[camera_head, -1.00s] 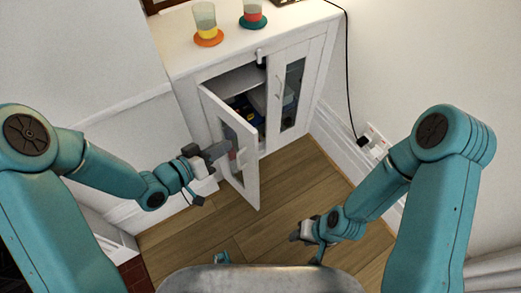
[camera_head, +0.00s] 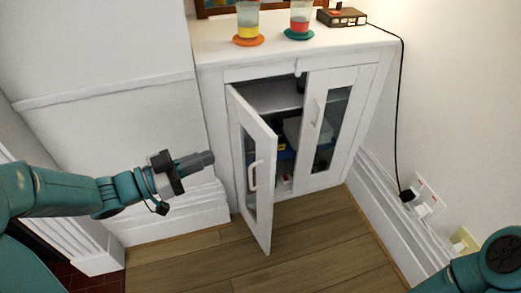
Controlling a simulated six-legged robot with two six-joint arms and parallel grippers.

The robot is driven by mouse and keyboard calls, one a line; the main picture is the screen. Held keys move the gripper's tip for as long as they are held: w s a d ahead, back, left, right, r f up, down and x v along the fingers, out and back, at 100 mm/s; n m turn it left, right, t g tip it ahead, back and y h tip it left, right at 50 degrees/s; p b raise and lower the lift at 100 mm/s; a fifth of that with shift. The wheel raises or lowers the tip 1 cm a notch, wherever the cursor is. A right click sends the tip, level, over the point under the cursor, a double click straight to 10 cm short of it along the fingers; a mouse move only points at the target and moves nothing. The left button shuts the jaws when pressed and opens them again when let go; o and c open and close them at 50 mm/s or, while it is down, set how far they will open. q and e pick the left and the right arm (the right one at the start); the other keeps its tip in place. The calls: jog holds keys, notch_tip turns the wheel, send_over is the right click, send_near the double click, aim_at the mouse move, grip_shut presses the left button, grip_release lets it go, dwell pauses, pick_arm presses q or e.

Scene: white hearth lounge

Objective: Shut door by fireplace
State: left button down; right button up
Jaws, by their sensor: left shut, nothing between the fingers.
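The white cabinet (camera_head: 218,75) stands in the corner. Its left door (camera_head: 262,207) is swung partly open toward me, with a glass pane and a white handle (camera_head: 254,174) on its outer face. The right door (camera_head: 340,125) is closed. My left gripper (camera_head: 208,158) is shut and empty, just left of the open door, with its tip pointing at the door's outer face and apart from it. My right gripper is out of the picture; only part of my right arm shows at the bottom right corner.
Two cups, one yellow (camera_head: 247,27) and one red (camera_head: 300,23), stand on coasters on the cabinet top beside a small box (camera_head: 342,16). A black cord runs down to a wall socket (camera_head: 425,197). Bare wood floor (camera_head: 310,262) lies in front.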

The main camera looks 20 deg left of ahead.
aim_at(268, 135)
pick_arm(q)
jog(key=b+x, duration=0.3)
jog(key=x, duration=1)
jog(key=shift+f+b, duration=0.15)
jog(key=shift+b, duration=0.25)
jog(key=shift+w+d, duration=0.3)
jog(key=shift+w, duration=0.05)
